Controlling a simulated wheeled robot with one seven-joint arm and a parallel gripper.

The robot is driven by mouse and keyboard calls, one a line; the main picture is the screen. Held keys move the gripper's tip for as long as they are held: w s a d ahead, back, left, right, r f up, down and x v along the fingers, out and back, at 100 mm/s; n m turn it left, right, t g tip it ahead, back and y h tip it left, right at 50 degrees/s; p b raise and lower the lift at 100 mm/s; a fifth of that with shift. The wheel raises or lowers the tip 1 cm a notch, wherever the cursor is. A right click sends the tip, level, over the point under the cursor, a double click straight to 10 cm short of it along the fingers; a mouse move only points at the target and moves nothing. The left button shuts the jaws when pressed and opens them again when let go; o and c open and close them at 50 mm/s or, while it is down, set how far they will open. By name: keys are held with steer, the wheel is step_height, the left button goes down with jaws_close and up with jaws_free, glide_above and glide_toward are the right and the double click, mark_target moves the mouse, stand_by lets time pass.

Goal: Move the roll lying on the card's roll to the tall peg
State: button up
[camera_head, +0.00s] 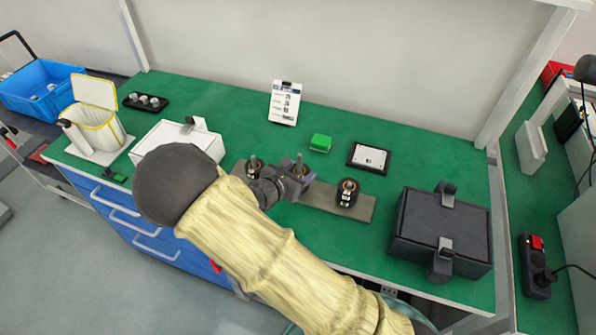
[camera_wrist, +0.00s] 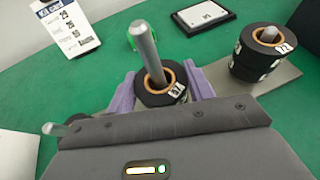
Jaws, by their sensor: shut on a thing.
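My gripper (camera_wrist: 162,98) is shut on a black roll (camera_wrist: 162,92) with a tan core and a white number label, too small to read surely. The roll is around the middle peg (camera_wrist: 147,50), which rises well above it. In the head view my gripper (camera_head: 296,178) hides most of this roll. At right on the same grey base, several black rolls (camera_head: 347,196) are stacked on another peg; their top roll (camera_wrist: 268,38) shows in the wrist view. A left peg (camera_head: 253,162) has dark roll beneath its tip. The white card (camera_head: 285,103) stands behind, its numbers unclear.
The grey base (camera_head: 325,198) lies on the green bench. Behind it are a green block (camera_head: 320,142) and a black-framed plate (camera_head: 369,158). A dark case (camera_head: 440,233) stands right, a white box (camera_head: 178,139) left. Green bench between the card and framed plate is mostly free.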

steer(key=shift+f, duration=0.25)
steer(key=o, duration=1.1)
steer(key=b+v, duration=0.1)
steer(key=v, duration=1.6)
steer(key=shift+s+a, duration=0.15)
